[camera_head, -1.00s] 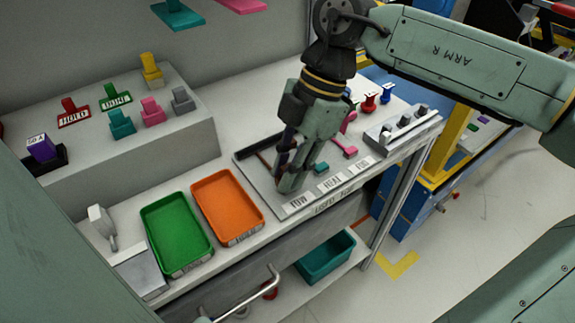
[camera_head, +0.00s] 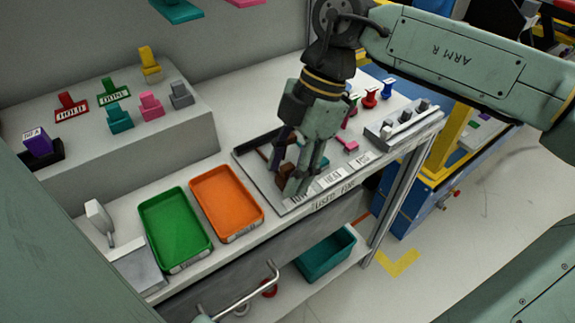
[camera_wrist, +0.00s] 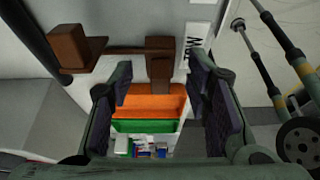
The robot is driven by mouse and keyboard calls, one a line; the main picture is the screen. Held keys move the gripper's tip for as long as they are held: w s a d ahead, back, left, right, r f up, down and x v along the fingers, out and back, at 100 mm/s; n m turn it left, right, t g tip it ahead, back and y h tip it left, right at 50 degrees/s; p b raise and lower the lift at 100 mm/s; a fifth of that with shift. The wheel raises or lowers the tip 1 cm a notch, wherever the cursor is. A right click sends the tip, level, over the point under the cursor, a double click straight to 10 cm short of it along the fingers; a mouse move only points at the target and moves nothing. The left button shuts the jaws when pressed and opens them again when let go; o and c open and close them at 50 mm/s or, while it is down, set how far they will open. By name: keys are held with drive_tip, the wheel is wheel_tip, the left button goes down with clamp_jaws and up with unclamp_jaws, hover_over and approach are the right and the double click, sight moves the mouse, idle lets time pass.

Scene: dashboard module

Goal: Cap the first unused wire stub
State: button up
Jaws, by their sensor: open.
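My gripper (camera_head: 289,172) points down over the near left part of the grey panel tray (camera_head: 243,168) on the bench. Its fingers are apart. In the wrist view my gripper (camera_wrist: 160,90) is open, with a brown block (camera_wrist: 160,62) seen between and beyond its fingertips; I cannot tell whether they touch. A brown bar joins this block to a larger brown block (camera_wrist: 82,47) at the left. In the head view the brown piece (camera_head: 286,174) shows between the fingers. A pink piece (camera_head: 346,145) lies on the panel to the right. I cannot identify a wire stub for certain.
An orange tray (camera_head: 257,216) and a green tray (camera_head: 205,250) stand empty left of the panel. A raised grey block (camera_head: 180,135) behind holds several coloured stamp-like pieces. A switch box (camera_head: 402,128) and red and blue pegs (camera_head: 370,97) stand at the right.

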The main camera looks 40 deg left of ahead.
drive_tip(key=v, duration=1.2)
drive_tip(key=shift+r, duration=0.1)
drive_tip(key=shift+c, duration=0.4)
